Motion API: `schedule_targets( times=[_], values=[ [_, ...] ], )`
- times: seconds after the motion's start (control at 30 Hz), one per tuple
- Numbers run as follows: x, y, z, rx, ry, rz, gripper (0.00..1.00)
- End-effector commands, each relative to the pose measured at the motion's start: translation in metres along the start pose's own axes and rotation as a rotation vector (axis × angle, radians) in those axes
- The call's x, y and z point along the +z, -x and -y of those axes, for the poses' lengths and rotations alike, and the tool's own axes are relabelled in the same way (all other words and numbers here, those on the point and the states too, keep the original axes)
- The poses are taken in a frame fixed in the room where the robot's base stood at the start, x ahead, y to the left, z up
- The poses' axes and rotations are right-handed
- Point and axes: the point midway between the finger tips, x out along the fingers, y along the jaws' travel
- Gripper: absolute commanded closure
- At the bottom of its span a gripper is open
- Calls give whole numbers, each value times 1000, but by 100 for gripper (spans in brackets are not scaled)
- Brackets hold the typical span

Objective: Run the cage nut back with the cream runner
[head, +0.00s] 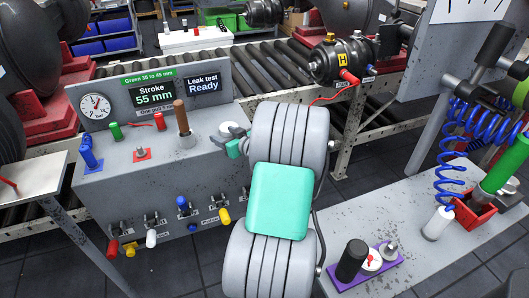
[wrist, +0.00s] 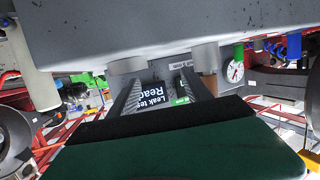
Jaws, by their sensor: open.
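The cream runner (head: 437,222) appears to be the pale cylinder standing on the right bench, under a blue coiled hose (head: 449,150). A second, green tool (head: 504,165) hangs beside it on its own blue coil. A black brake chamber (head: 325,64) with a yellow H label sits at the back, with a red fitting on its front. I cannot make out the cage nut. My gripper (head: 234,138) is open and empty over the right end of the grey console, far from the runner. In the wrist view its two dark fingers (wrist: 160,95) stand apart with nothing between them.
The grey console (head: 115,190) has levers, knobs, a gauge and screens reading "Stroke 55 mm" and "Leak test Ready". A purple tray (head: 362,270) on the right bench (head: 445,265) holds a black cylinder and small parts. Rollers run behind.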

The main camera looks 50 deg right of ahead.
Motion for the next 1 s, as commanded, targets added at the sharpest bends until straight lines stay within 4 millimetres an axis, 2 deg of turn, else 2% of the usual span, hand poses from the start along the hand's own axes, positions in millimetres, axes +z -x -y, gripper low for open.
schedule_targets(
  times=[0.03, 0.1, 0.2, 0.27, 0.33, 0.73, 1.0],
  values=[
    [27, 12, -52, 97, -30, -74, 43],
    [38, 35, -103, 209, -47, -168, 43],
    [48, 60, -145, 312, -58, -242, 43],
    [48, 66, -156, 338, -62, -262, 43],
    [46, 62, -162, 347, -61, -269, 43],
    [30, 3, -180, 344, -60, -267, 43],
    [30, -2, -183, 346, -62, -266, 43]
  ],
)
